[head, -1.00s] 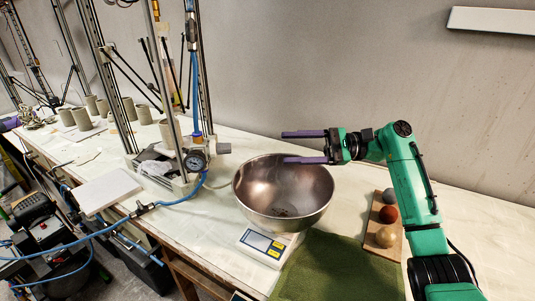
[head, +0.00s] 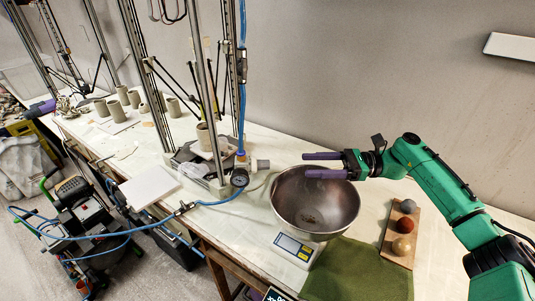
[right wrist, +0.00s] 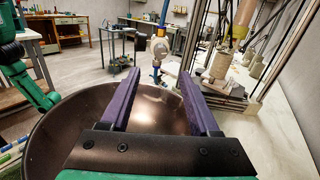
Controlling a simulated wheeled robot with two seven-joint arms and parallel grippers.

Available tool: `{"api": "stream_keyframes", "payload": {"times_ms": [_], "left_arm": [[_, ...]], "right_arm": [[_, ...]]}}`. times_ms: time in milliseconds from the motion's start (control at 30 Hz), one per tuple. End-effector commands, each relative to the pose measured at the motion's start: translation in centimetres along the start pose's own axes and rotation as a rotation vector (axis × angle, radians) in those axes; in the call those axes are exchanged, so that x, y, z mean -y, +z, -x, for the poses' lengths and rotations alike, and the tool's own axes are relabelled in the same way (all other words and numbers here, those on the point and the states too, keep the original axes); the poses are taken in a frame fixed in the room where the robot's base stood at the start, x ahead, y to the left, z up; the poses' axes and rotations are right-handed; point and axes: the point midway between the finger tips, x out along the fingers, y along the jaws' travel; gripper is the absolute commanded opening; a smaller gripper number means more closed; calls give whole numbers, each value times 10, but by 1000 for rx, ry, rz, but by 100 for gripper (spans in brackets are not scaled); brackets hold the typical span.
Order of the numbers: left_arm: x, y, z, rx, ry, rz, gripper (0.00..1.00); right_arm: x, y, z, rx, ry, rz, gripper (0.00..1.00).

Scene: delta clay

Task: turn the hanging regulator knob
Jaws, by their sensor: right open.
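The hanging regulator (head: 241,165) sits on a blue air hose in front of the upright frame, with a round gauge (head: 240,178) below. Its pale grey knob (head: 263,164) sticks out to the right. In the right wrist view the knob (right wrist: 160,47) faces me, beyond the fingertips and near the middle. My right gripper (head: 306,165) is open and empty above the metal bowl (head: 316,205), to the right of the knob and apart from it.
The bowl stands on a scale (head: 295,250) close under my right gripper. A wooden board (head: 391,245) with several balls lies to the right. A white slab (head: 148,187) and several clay cups (head: 122,95) are left. Upright rods stand behind the regulator.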

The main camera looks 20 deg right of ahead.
Motion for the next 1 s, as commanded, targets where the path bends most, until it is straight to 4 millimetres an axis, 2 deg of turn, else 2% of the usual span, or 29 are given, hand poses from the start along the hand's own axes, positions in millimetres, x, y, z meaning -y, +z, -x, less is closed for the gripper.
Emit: {"api": "stream_keyframes", "payload": {"times_ms": [33, 200, 333, 500, 733, 900, 1000], "left_arm": [[-4, -2, 11, -1, 5, 1, 61], [-19, -6, 29, -5, 27, 4, 61], [-17, -7, 38, -5, 24, 3, 61], [-11, -6, 42, -3, 17, 1, 61], [-10, -6, 41, -3, 16, 3, 61], [-10, -6, 41, -3, 15, 3, 61], [-10, -6, 41, -3, 15, 4, 61]], "right_arm": [[-1, 7, -15, 3, 5, 1, 62], [0, 8, -62, 5, 4, 2, 62], [0, 6, -90, 4, 3, 3, 62], [0, 2, -106, 1, 2, 4, 62], [0, 1, -107, 1, 1, 4, 62], [0, 1, -107, 1, 1, 4, 0], [0, 1, -107, 1, 2, 4, 0]]}}
